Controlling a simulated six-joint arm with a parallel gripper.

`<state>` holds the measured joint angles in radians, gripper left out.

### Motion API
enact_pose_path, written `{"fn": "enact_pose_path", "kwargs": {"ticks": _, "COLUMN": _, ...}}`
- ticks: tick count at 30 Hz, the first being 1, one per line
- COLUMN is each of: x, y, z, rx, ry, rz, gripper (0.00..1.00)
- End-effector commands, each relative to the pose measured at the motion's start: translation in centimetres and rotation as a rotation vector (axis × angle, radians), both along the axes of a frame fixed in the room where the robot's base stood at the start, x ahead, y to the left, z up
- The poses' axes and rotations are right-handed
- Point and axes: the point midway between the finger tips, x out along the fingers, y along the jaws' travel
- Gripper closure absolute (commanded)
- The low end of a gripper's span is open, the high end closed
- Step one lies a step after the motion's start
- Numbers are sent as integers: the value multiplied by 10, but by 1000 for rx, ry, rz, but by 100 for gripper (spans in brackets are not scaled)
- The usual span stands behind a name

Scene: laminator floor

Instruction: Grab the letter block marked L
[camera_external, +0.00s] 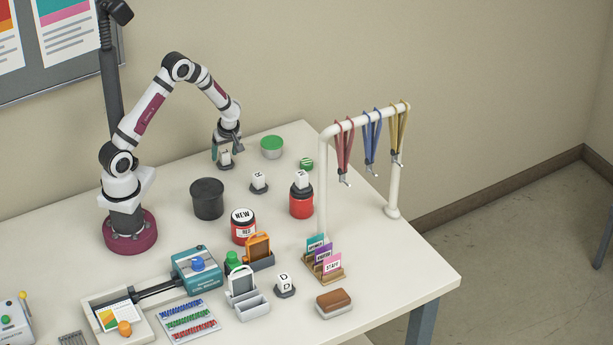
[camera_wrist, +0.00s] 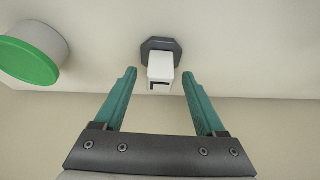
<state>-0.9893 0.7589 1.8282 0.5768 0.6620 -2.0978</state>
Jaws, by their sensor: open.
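A white letter block (camera_wrist: 160,72) stands on a dark octagonal base (camera_wrist: 171,45) in the wrist view. It shows a dark angular mark like an L, partly cut off by the viewing angle. My gripper (camera_wrist: 159,77) is open, with one teal finger on each side of the block's near end and gaps between. In the external view my gripper (camera_external: 226,148) points down over this block (camera_external: 225,158) near the table's back edge; its letter is not legible there.
A green-lidded tin (camera_external: 272,147) stands to the right, also in the wrist view (camera_wrist: 30,55). Other letter blocks stand on a base (camera_external: 259,178), on a red jar (camera_external: 302,178) and near the front, marked D (camera_external: 284,281). A black canister (camera_external: 207,198) is nearby.

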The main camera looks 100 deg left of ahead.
Motion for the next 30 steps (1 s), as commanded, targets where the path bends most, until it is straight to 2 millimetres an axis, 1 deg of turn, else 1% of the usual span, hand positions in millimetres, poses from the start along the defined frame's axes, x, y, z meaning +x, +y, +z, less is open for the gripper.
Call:
{"fn": "enact_pose_path", "kwargs": {"ticks": 1, "x": -1, "y": 1, "z": -5, "rx": -1, "ry": -1, "rz": 0, "gripper": 28}}
{"fn": "enact_pose_path", "kwargs": {"ticks": 3, "x": -2, "y": 2, "z": -9, "rx": -1, "ry": -1, "rz": 0, "gripper": 28}}
{"fn": "enact_pose_path", "kwargs": {"ticks": 8, "x": -2, "y": 2, "z": -8, "rx": 0, "ry": -1, "rz": 0, "gripper": 28}}
{"fn": "enact_pose_path", "kwargs": {"ticks": 11, "x": -2, "y": 2, "z": -8, "rx": 0, "ry": -1, "rz": 0, "gripper": 44}}
{"fn": "enact_pose_path", "kwargs": {"ticks": 15, "x": -2, "y": 2, "z": -8, "rx": 0, "ry": -1, "rz": -1, "gripper": 69}}
{"fn": "enact_pose_path", "kwargs": {"ticks": 20, "x": -2, "y": 2, "z": -8, "rx": 0, "ry": -1, "rz": -1, "gripper": 98}}
{"fn": "enact_pose_path", "kwargs": {"ticks": 21, "x": -2, "y": 2, "z": -8, "rx": 0, "ry": -1, "rz": -1, "gripper": 100}}
{"fn": "enact_pose_path", "kwargs": {"ticks": 30, "x": -2, "y": 3, "z": -7, "rx": 1, "ry": -1, "rz": -1, "gripper": 100}}
